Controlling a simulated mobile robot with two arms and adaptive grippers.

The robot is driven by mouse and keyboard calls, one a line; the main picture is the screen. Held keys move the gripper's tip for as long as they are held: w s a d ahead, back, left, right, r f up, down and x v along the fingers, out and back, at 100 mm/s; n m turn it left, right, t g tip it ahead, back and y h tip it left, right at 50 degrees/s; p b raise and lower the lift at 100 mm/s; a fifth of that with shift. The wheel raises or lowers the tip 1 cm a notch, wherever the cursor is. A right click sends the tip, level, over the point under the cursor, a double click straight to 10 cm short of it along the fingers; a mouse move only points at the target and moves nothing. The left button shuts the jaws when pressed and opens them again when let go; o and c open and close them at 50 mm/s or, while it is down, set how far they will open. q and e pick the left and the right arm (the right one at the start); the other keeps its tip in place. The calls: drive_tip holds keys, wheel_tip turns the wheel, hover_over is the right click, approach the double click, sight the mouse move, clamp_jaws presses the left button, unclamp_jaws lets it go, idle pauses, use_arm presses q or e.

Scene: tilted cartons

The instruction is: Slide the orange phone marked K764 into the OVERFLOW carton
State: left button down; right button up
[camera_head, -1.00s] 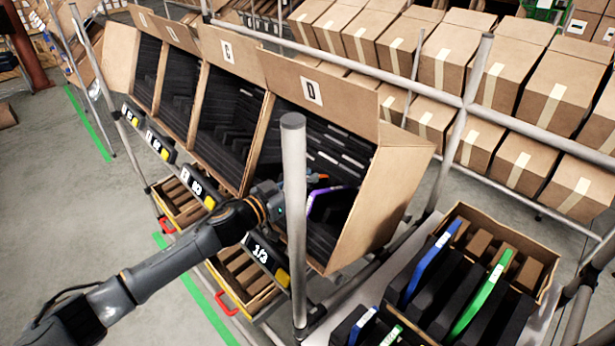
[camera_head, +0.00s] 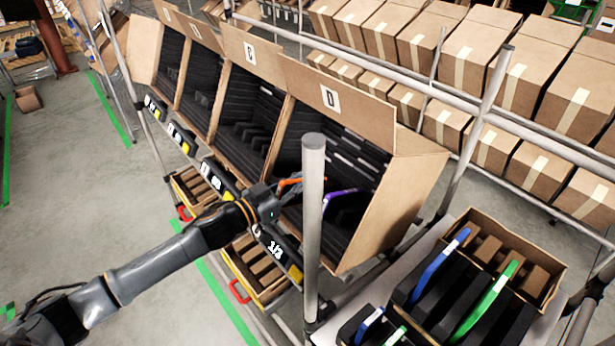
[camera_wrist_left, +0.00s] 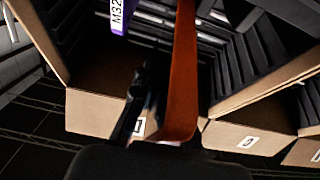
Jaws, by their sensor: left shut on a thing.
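My left gripper (camera_head: 281,192) is at the front of the carton marked D (camera_head: 413,205) and is shut on an orange phone (camera_head: 290,182). In the left wrist view the orange phone (camera_wrist_left: 183,75) stands on edge, edge-on to the camera, beside a dark finger; its marking cannot be read. A purple phone (camera_head: 343,193) stands in carton D, to the right of the orange one; in the left wrist view its label starts with M32 (camera_wrist_left: 119,14). No carton reading OVERFLOW can be made out. My right gripper is not in view.
More open tilted cartons, one marked C or G (camera_head: 249,52), run to the left with dark slots. A grey post (camera_head: 313,230) stands in front of carton D. At right, a cardboard carton (camera_head: 552,262) holds blue and green phones. Small boxes hang below.

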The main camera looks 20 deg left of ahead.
sight(281, 183)
use_arm(q)
drive_tip(key=shift+s+a+r+p, duration=0.45)
drive_tip(key=shift+s+r, duration=0.05)
drive_tip(key=shift+s, duration=0.2)
drive_tip(key=shift+s+a+r+p, duration=0.45)
drive_tip(key=shift+s+r+p, duration=0.1)
drive_tip(key=shift+s, duration=0.15)
drive_tip(key=shift+s+a+r+p, duration=0.4)
drive_tip(key=shift+s+a+r, duration=0.1)
drive_tip(key=shift+s, duration=0.2)
drive_tip(key=shift+d, duration=0.1)
